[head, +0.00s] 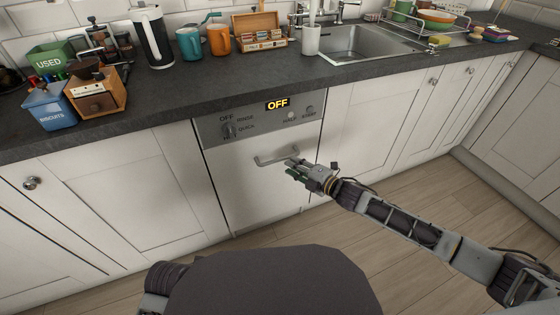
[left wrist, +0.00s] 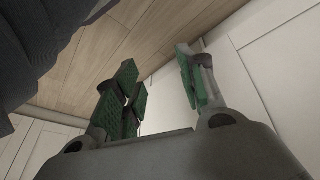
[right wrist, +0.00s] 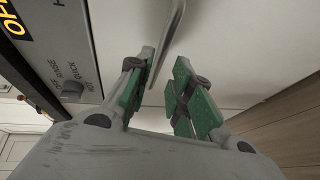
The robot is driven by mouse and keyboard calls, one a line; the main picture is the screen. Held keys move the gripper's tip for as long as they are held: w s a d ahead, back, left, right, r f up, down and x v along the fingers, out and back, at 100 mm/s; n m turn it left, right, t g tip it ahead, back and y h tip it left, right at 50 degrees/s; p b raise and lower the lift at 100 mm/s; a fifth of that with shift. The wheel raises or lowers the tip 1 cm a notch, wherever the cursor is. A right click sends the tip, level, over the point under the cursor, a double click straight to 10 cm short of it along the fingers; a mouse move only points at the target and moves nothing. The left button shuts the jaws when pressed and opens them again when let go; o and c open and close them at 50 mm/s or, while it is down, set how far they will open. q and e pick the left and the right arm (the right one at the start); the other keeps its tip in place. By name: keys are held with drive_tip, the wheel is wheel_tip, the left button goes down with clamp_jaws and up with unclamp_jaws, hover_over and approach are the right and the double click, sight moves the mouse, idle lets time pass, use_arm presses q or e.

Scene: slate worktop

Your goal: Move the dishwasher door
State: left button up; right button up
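The dishwasher door (head: 252,190) is a white panel below a grey control strip (head: 250,122) with an OFF display. It looks shut, roughly flush with the cabinets. Its grey bar handle (head: 270,159) runs across the upper door. My right gripper (head: 292,166) is at the handle's right end. In the right wrist view, the handle bar (right wrist: 170,45) reaches in between the spread fingers of the right gripper (right wrist: 158,78), nearer the left finger; I cannot tell if they touch. My left gripper (left wrist: 160,75) is open and empty near the floor and a white cabinet front.
The slate worktop (head: 190,92) runs above the door, with a kettle (head: 153,37), mugs (head: 218,38), boxes and a sink (head: 355,45). White cabinets flank the door.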

sight(282, 160)
drive_tip(key=shift+x, duration=1.05)
drive_tip(key=shift+b+x, duration=0.75)
drive_tip(key=shift+x, duration=0.95)
drive_tip(key=shift+w+a+f, duration=0.1)
drive_tip(key=shift+w+a, duration=0.3)
use_arm(q)
drive_tip(key=shift+t+h, duration=0.3)
drive_tip(key=shift+h, duration=0.1)
drive_tip(key=f, duration=0.1)
drive_tip(key=d+f, duration=0.1)
drive_tip(key=f, duration=0.2)
drive_tip(key=shift+w+d+f, duration=0.15)
drive_tip(key=shift+w+f, duration=0.1)
drive_tip(key=shift+w, duration=0.05)
use_arm(e)
drive_tip(key=shift+w+a, duration=0.25)
clamp_jaws()
